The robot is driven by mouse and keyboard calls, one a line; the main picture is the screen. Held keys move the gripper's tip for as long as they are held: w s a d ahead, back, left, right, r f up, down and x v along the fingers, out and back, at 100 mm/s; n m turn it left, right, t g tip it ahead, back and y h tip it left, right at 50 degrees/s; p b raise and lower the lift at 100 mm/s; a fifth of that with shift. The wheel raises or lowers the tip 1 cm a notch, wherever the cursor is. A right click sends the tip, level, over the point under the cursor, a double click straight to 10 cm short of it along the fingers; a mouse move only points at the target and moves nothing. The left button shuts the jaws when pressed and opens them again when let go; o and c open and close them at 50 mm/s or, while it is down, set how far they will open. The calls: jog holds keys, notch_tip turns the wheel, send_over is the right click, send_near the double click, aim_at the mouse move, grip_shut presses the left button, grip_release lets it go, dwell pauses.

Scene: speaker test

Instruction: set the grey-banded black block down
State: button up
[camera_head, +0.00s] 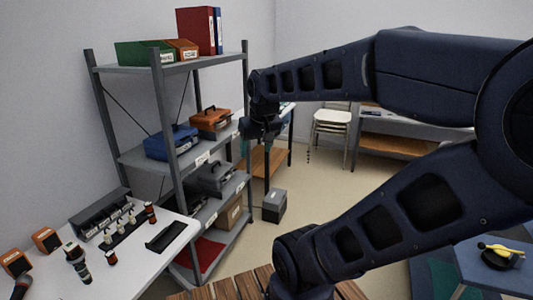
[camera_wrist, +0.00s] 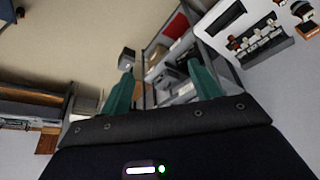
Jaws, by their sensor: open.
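My gripper (camera_head: 264,147) is raised in front of the shelf rack in the head view, partly dark and small there. In the wrist view my gripper (camera_wrist: 160,68) shows two green fingers spread wide apart, with nothing held between them. I cannot make out a grey-banded black block with certainty in either view. A dark bottle-like item (camera_head: 77,264) with light bands stands on the white table at lower left, but it is too small to identify as the block.
The grey rack (camera_head: 205,62) holds a blue case (camera_head: 170,143), an orange case (camera_head: 211,122) and a grey case (camera_head: 216,178). The white table (camera_head: 140,262) carries a black tray (camera_head: 166,237) and several small items. A grey box (camera_head: 273,206) stands on otherwise open floor.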

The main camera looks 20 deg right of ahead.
jog(key=s+d, duration=0.1)
jog(key=s+d+f, duration=0.1)
jog(key=s, duration=0.1)
jog(key=shift+s+m, duration=0.1)
jog(key=shift+m, duration=0.2)
